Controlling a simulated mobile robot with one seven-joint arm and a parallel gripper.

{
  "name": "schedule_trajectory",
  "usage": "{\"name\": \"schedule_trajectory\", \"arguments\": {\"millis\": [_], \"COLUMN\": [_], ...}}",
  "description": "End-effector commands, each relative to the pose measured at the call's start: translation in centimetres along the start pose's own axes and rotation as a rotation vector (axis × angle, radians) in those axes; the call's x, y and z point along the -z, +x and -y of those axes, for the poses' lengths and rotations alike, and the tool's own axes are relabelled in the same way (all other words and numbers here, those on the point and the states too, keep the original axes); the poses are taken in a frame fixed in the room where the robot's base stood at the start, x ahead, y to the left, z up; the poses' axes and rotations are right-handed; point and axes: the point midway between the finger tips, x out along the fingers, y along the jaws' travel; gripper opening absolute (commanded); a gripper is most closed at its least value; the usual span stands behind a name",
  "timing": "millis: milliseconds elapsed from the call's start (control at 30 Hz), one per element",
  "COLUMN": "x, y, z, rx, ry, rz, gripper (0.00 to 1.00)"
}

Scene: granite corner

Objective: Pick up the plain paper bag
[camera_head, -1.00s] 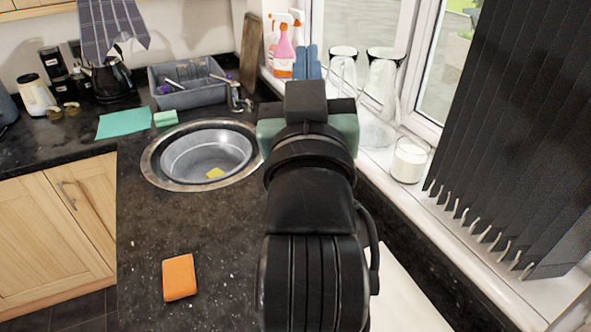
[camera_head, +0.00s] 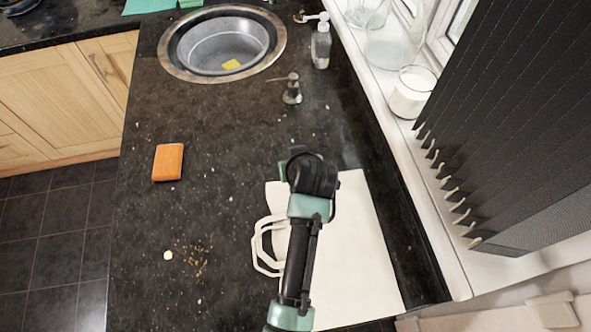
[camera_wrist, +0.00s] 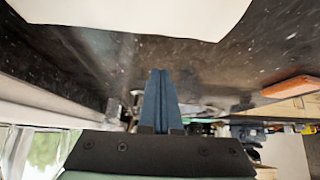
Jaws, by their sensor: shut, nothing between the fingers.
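The plain white paper bag (camera_head: 362,255) lies flat on the dark counter, at the lower right in the head view. Its pale handles (camera_head: 262,245) stick out to the left. My arm crosses over it and hides part of it. In the wrist view a white sheet-like part of the bag (camera_wrist: 135,12) shows at the top edge. My gripper (camera_wrist: 160,73) shows there with its blue fingers together and empty, apart from the bag. In the head view the fingers are hidden by my wrist, near the bag's far edge.
An orange sponge (camera_head: 168,162) lies on the counter to the left, with crumbs (camera_head: 192,259) nearer.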

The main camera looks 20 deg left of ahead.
Motion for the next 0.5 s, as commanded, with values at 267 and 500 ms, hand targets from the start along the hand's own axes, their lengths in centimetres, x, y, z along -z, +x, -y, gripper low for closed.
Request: {"name": "schedule_trajectory", "arguments": {"millis": [267, 500], "x": [0.1, -1.9], "y": [4.0, 2.5], "z": [0.0, 0.0], "rx": [0.0, -0.001], "ry": [-0.001, 0.001], "rz": [0.0, 0.0], "gripper": [0.0, 0.0]}}
